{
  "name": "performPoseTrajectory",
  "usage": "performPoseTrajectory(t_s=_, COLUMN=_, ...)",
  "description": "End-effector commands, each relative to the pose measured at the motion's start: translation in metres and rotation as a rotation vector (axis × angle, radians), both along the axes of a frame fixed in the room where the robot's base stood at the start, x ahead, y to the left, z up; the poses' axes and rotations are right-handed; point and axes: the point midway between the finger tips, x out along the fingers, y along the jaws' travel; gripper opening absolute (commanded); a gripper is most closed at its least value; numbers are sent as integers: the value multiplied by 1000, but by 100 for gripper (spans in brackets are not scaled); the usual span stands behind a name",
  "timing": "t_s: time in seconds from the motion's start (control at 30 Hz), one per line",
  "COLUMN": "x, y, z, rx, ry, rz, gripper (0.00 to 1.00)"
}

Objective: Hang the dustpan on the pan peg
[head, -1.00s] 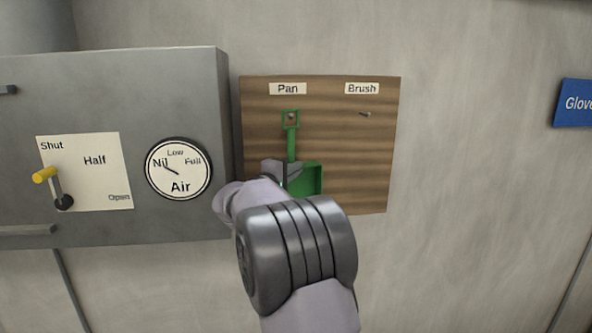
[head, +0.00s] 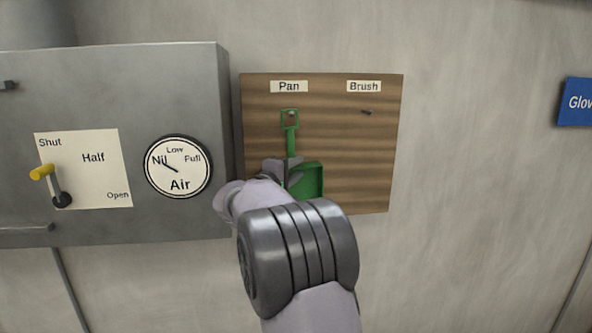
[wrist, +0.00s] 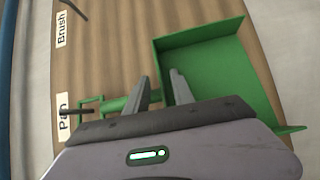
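The green dustpan (head: 308,180) is upright against the wooden board, handle up. The loop at its handle's top surrounds the pan peg (head: 291,114) in the head view. In the wrist view the peg (wrist: 76,111) crosses the handle loop (wrist: 91,104); how deep it sits is unclear. My gripper (head: 290,163) is at the lower handle, just above the pan. In the wrist view its two fingers (wrist: 160,82) stand a little apart, with the handle passing behind or between them. Whether they clamp it is not clear. My arm hides part of the pan.
The wooden board (head: 350,160) carries "Pan" and "Brush" labels. The brush peg (head: 366,112) is empty at the right. A grey metal cabinet (head: 110,90) with an air dial (head: 178,167) and a yellow-knobbed lever (head: 42,172) stands close on the left.

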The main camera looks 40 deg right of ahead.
Motion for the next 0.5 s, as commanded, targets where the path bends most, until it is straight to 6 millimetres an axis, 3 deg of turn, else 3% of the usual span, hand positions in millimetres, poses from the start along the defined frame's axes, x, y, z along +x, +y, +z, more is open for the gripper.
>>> performPoseTrajectory(t_s=0.27, x=-1, y=2, z=0, rx=0, ry=-1, rz=0, gripper=29)
performPoseTrajectory(t_s=0.37, x=-4, y=13, z=-1, rx=0, ry=0, rz=1, gripper=29)
performPoseTrajectory(t_s=0.5, x=-15, y=43, z=-1, rx=0, ry=-2, rz=3, gripper=29)
